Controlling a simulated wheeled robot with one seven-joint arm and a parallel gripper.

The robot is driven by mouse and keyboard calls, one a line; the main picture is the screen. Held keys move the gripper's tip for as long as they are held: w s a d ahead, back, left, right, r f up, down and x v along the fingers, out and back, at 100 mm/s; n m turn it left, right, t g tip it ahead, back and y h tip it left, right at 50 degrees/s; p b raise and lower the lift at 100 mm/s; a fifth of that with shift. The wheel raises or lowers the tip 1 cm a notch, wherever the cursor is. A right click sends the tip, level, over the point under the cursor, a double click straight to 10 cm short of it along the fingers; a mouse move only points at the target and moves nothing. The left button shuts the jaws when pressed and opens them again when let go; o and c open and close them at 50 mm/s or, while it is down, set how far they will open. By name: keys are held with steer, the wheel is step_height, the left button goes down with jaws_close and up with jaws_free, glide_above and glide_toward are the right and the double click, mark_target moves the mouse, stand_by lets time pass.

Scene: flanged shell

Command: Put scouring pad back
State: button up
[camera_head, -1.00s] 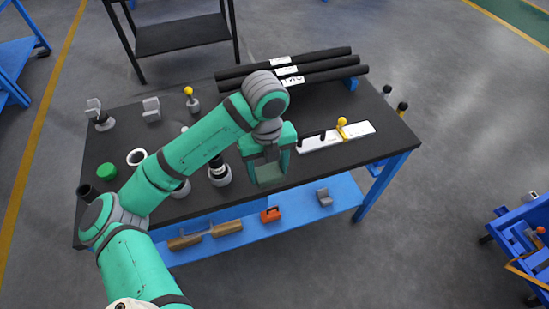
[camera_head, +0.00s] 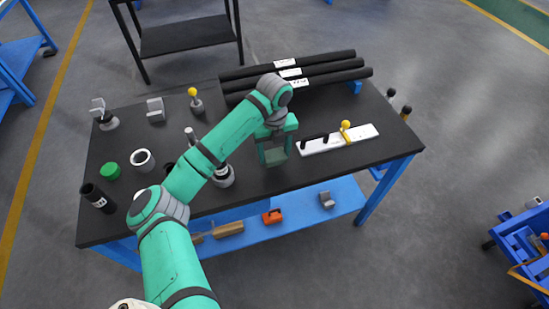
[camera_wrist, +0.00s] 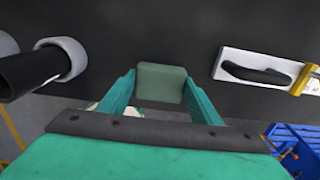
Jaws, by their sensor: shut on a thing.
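The scouring pad is a grey-green block (camera_wrist: 161,83), seen in the wrist view between the two finger ends of my gripper (camera_wrist: 160,92). My gripper is shut on it, with a finger against each side. In the head view the pad (camera_head: 275,156) shows at the lower end of my gripper (camera_head: 274,150), over the front middle of the black table top (camera_head: 300,172). Whether the pad touches the table or hangs just above it, I cannot tell.
A white plate with a black handle and yellow clamp (camera_head: 338,140) lies right of my gripper. A grey ring-shaped part (camera_head: 224,177) stands to the left. Long black tubes (camera_head: 300,75) lie behind. A blue lower shelf (camera_head: 345,195) holds an orange item (camera_head: 272,216). The front strip of table is clear.

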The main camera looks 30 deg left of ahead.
mark_target(274, 158)
steer(key=shift+w+a+f, duration=0.1)
steer(key=shift+w+f, duration=0.1)
steer(key=shift+f, duration=1.65)
steer(key=shift+f, duration=0.2)
steer(key=o, duration=1)
steer(key=shift+o, duration=0.2)
steer(key=shift+r, duration=0.15)
step_height(274, 158, up, 12)
steer(key=shift+r, duration=0.15)
